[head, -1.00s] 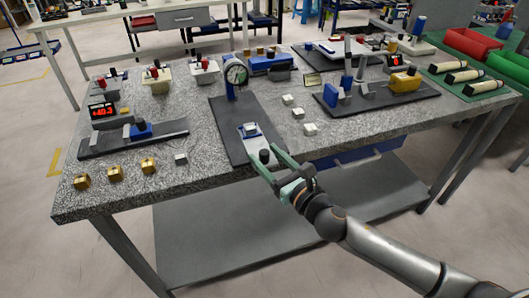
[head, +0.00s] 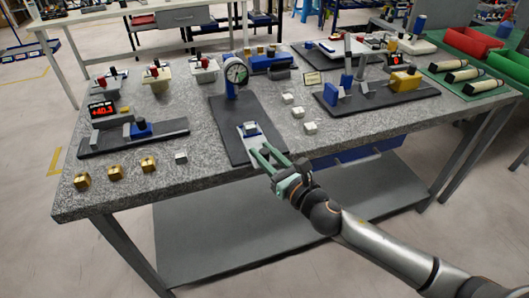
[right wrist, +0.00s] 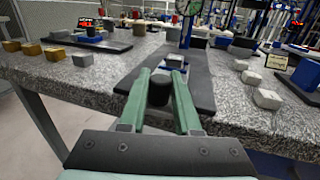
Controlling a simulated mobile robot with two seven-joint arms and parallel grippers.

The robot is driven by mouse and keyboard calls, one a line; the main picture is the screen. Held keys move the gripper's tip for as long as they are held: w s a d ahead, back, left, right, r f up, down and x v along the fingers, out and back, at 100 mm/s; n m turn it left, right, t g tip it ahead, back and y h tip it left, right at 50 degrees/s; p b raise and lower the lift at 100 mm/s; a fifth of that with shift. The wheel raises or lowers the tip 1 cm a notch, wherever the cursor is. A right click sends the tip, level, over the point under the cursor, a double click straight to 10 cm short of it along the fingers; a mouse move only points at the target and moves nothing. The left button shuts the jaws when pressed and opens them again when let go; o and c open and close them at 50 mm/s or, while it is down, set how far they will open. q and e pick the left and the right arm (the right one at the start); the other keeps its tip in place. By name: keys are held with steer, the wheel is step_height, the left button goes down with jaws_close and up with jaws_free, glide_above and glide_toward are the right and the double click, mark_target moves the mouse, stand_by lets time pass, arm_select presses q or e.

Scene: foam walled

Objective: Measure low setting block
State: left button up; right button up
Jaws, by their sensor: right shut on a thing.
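A dial gauge (head: 236,74) stands on a blue post at the far end of a dark base plate (head: 226,120). A pale slide with a blue part (head: 250,129) sits on the plate's near half; the blue part also shows in the right wrist view (right wrist: 174,61). My right gripper (head: 261,152) is at the slide's near end. In the right wrist view its green fingers are shut on a black knob (right wrist: 158,88). Small pale grey blocks (head: 287,98) (head: 298,111) (head: 310,127) lie right of the plate. My left gripper is not in view.
Brass blocks (head: 115,172) and a grey block (head: 181,157) lie along the front left edge. A red display (head: 103,109) and a dark fixture (head: 134,138) stand at left. Another fixture (head: 380,93) and a small sign (head: 312,79) stand at right.

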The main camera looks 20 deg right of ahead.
mark_target(259, 147)
steer(key=shift+w, duration=2.3)
jaws_close()
steer(key=o, duration=1)
jaws_free()
steer(key=shift+c, duration=0.2)
steer(key=shift+s, duration=0.1)
steer(key=v, duration=1.2)
steer(key=shift+s, duration=0.2)
